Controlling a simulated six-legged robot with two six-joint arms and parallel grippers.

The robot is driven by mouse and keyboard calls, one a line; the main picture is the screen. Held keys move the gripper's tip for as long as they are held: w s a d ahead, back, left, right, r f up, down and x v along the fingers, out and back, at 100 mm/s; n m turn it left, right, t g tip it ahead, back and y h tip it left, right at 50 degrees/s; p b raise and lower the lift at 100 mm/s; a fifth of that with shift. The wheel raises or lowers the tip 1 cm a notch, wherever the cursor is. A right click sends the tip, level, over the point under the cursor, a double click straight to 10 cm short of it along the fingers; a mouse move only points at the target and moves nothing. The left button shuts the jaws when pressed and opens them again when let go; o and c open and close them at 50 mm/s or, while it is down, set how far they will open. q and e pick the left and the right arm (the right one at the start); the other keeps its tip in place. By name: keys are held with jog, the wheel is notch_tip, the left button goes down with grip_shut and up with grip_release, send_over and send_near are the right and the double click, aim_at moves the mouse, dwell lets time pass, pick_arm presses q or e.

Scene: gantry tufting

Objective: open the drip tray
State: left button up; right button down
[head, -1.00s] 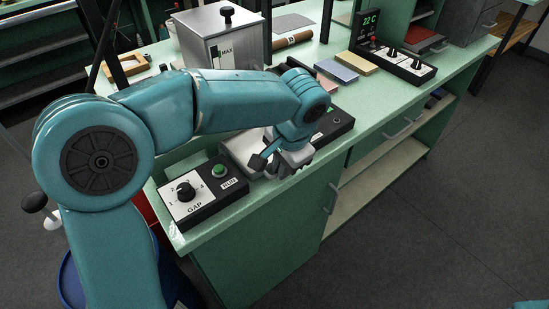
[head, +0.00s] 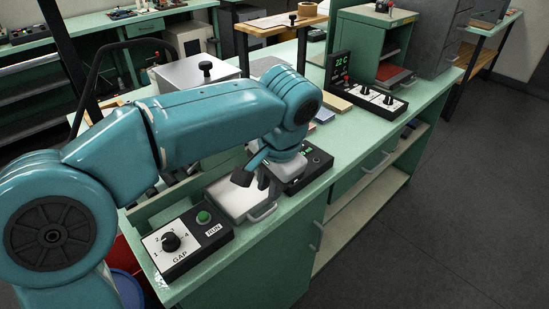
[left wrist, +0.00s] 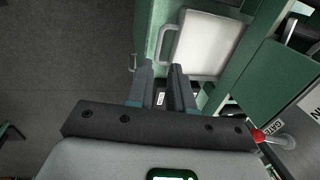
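The drip tray (head: 230,194) is a pale, shallow tray set in the green counter, between the GAP panel and a second black panel. Its bar handle (head: 264,213) sits at the counter's front edge. In the left wrist view the tray (left wrist: 212,45) and its handle (left wrist: 165,44) lie just past the fingertips. My left gripper (head: 254,182) is above the tray's far side, close to the handle. Its fingers (left wrist: 162,68) are apart with nothing between them. The tray looks pushed in. My right gripper is not in view.
The GAP panel (head: 183,242), with a knob and green button, stands left of the tray. The black panel (head: 305,170) is close on the right. A metal box (head: 195,72) stands behind. Open floor (head: 440,220) lies in front of the counter.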

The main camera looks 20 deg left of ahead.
pick_arm(q)
notch_tip(320, 180, up, 7)
jog(key=d+p, duration=0.1)
jog(key=shift+s+d, duration=0.15)
jog(key=shift+s, duration=0.2)
jog(key=shift+f, duration=0.15)
jog(key=d+f+g+h+p, duration=0.1)
jog(key=d+f+h, duration=0.15)
jog(key=f, duration=1.25)
jog(key=d+f+h+p, duration=0.1)
jog(key=d+f+h, duration=0.15)
jog(key=f, duration=1.15)
jog(key=s+f+n+h, duration=0.1)
jog(key=s+f+n, duration=0.5)
jog(key=s+f, duration=0.9)
jog(key=shift+s+d+t, duration=0.3)
jog(key=shift+d, duration=0.15)
jog(key=shift+r, duration=0.1)
